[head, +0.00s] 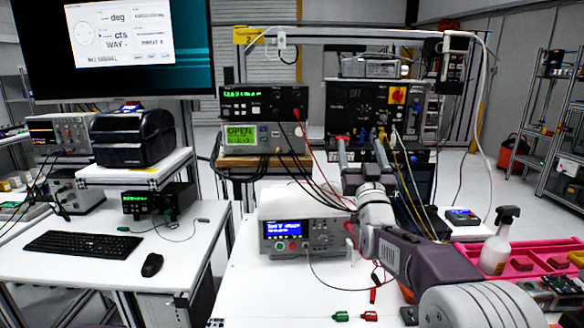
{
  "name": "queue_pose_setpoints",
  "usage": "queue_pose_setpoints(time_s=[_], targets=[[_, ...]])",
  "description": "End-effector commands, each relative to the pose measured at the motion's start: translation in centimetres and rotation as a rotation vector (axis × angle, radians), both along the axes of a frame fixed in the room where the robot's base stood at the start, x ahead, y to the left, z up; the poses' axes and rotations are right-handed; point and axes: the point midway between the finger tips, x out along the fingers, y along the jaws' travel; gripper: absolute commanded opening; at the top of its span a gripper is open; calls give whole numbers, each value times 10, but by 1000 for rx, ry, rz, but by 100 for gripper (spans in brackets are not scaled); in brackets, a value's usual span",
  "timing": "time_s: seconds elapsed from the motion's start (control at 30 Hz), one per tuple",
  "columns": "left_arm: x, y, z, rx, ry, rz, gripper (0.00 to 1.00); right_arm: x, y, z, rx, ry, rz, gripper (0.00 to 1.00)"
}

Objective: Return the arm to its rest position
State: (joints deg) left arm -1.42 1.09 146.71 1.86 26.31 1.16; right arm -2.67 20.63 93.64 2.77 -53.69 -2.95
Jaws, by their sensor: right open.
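My right arm reaches in from the lower right. Its gripper (362,158) is open, with the two fingers apart and pointing up and away. It is in front of the dark rack unit (365,100) with the red and yellow rotary switch (398,95). Nothing shows between the fingers, and I cannot tell whether they touch the cables behind them. My left gripper is not in view.
A bench instrument with a blue screen (283,228) stands left of my right arm, with cables hanging nearby. A spray bottle (497,243) stands at a red tray (545,254) on the right. Green and red connectors (355,316) lie on the front tabletop.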

Motion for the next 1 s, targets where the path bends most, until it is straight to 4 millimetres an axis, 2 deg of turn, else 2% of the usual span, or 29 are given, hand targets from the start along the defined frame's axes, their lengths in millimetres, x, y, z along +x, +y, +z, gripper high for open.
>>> queue_pose_setpoints(time_s=[0.27,0.37,0.57,0.67,0.77,0.8,0.9,1.0], targets=[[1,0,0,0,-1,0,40,4,-1,-63,-7,229,5,73],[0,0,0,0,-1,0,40,1,-2,-93,-9,338,7,73],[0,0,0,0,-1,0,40,-20,-5,-175,-12,618,11,73],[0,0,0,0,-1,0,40,-45,-7,-226,-13,796,11,73],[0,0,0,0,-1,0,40,-87,-9,-288,-12,1021,12,73],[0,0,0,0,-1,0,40,-109,-10,-312,-12,1118,11,73],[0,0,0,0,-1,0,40,-166,-13,-363,-10,1334,8,73],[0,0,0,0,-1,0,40,-216,-15,-396,-7,1506,6,73]])
